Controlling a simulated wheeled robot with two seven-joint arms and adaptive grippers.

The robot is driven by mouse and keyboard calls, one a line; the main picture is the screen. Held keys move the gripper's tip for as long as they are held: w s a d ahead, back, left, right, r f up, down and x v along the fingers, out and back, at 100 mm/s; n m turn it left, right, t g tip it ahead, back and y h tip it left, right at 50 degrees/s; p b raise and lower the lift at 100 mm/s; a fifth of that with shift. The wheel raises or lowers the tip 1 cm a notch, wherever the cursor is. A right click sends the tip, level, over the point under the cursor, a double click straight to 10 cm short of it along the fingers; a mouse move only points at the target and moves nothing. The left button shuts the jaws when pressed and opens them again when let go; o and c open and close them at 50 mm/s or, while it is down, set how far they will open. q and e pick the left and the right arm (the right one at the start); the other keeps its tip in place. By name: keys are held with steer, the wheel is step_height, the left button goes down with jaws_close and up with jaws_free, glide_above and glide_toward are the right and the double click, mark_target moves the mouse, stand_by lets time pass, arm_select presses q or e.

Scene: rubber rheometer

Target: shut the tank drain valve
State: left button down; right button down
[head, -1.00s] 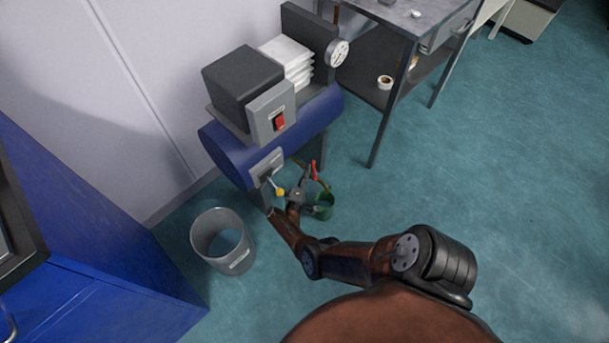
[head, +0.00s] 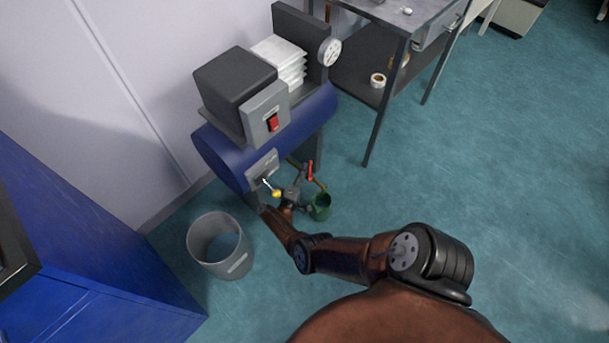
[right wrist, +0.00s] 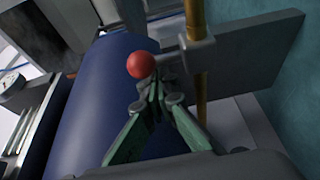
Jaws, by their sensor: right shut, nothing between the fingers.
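The blue tank (head: 222,155) of the compressor stands by the wall. Below it a red valve handle (head: 310,170) stands roughly upright beside a thin brass pipe (head: 321,186). In the right wrist view a red knob (right wrist: 141,65) and the brass pipe (right wrist: 195,20) at a grey fitting (right wrist: 200,55) show close up. My right gripper (head: 293,192) is low beside the valve, left of the red handle. In the right wrist view its fingertips (right wrist: 156,92) are together, empty, just below the red knob; whether they touch it I cannot tell. My left gripper is out of view.
A yellow-knobbed lever (head: 276,193) sticks out of the tank's plate, close to my gripper. A grey bin (head: 213,260) is at left, and a metal table (head: 384,50) behind. The floor at right is clear.

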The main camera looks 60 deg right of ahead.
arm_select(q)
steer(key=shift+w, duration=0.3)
arm_select(e)
steer(key=shift+d, duration=0.1)
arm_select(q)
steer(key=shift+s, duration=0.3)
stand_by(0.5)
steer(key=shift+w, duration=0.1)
arm_select(e)
steer(key=shift+w, duration=0.15)
